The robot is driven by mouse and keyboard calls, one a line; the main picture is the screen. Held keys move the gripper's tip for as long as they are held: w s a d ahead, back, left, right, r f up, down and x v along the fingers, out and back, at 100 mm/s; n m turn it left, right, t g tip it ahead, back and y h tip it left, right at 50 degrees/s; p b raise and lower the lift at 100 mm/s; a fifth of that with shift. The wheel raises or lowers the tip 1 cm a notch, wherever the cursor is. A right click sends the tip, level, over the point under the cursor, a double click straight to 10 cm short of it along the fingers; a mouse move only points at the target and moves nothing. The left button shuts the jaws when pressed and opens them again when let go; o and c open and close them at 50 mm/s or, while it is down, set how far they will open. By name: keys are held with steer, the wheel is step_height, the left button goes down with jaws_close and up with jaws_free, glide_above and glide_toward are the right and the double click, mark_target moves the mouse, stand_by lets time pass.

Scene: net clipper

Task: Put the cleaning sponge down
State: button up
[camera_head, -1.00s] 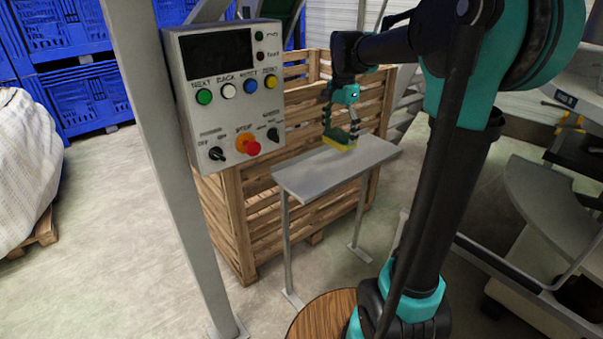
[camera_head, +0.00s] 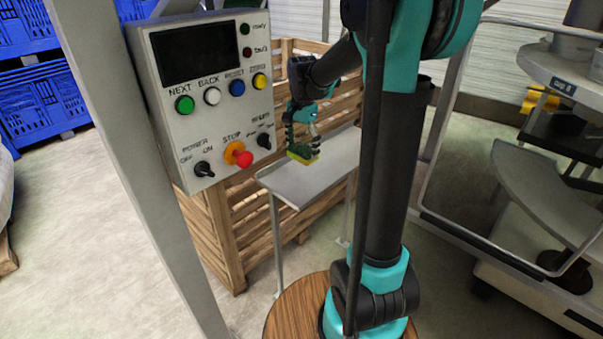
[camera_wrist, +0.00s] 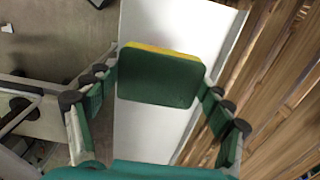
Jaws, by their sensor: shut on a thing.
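The cleaning sponge (camera_head: 302,154) has a dark green face and a yellow layer. My gripper (camera_head: 301,143) is shut on it, over the left end of the small grey table (camera_head: 327,168). In the wrist view the sponge (camera_wrist: 160,77) sits between the two fingertips of my gripper (camera_wrist: 160,80), its green face toward the camera and a yellow edge at the far side. The pale table top (camera_wrist: 150,135) lies beyond it. I cannot tell whether the sponge touches the table.
A control box (camera_head: 208,95) with buttons and a red stop knob hangs on a grey post (camera_head: 150,190) left of the table. A slatted wooden crate (camera_head: 225,225) stands close behind the table. The table's right part is bare where visible.

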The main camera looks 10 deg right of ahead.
step_height(320, 180, down, 10)
stand_by(0.5)
steer(key=shift+f, duration=0.1)
steer(key=o, duration=1.3)
step_height(320, 180, up, 12)
steer(key=s+d+f+n+t, duration=0.2)
steer(key=s+f+n, duration=0.3)
steer(key=s, duration=0.6)
steer(key=s+d+f+n+t, duration=0.2)
steer(key=s+f+n, duration=0.3)
steer(key=s+f, duration=0.3)
steer(key=s, duration=0.3)
steer(key=shift+d+f+n, duration=0.15)
steer(key=shift+n, duration=0.25)
